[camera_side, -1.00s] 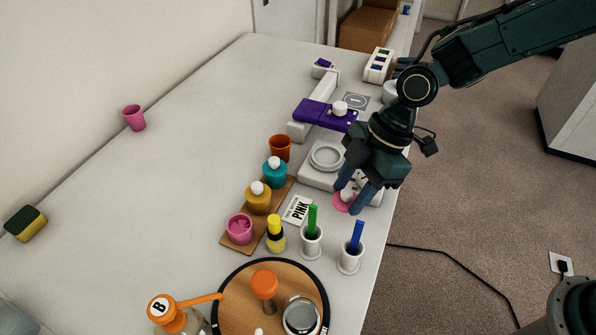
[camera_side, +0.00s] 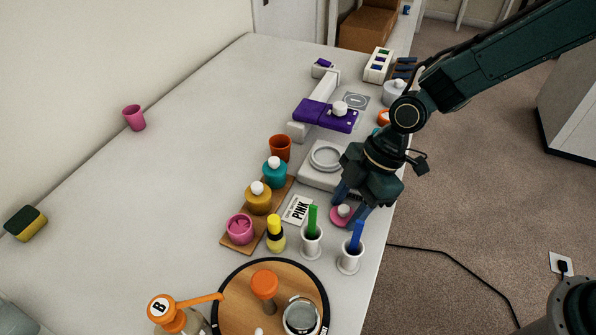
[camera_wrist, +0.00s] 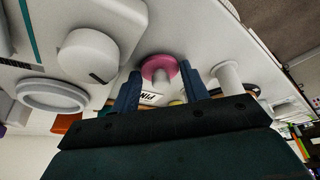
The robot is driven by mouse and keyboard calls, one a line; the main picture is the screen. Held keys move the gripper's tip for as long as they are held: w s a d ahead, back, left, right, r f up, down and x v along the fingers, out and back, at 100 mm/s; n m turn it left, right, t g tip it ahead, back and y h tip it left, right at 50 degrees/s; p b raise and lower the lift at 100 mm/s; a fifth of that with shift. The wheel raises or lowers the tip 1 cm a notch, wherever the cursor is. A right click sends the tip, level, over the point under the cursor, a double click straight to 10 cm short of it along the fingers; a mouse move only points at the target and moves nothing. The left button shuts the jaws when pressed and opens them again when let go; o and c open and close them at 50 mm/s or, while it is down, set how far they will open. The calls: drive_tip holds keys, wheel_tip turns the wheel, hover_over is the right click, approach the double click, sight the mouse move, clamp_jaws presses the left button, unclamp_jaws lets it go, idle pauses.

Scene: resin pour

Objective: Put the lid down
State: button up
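The pink lid (camera_side: 341,216), a disc with a pale knob, lies at the right edge of the white table, just right of the PINK card (camera_side: 297,209); it appears to rest on the tabletop. My gripper (camera_side: 349,210) is above it, its two blue fingers on either side of the knob. In the wrist view the lid (camera_wrist: 157,66) shows between and beyond the fingertips (camera_wrist: 161,78), with gaps beside the knob, so the fingers look open. The open pink pot (camera_side: 239,230) stands on a wooden board.
A white cup with a blue stick (camera_side: 350,258) and one with a green stick (camera_side: 311,242) stand close in front. A white scale-like device with a round ring (camera_side: 326,157) is behind. Teal (camera_side: 274,174) and mustard (camera_side: 258,199) pots share the board.

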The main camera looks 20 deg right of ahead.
drive_tip(key=o, duration=0.3)
drive_tip(key=shift+r, duration=0.2)
drive_tip(key=v, duration=1.2)
idle(0.5)
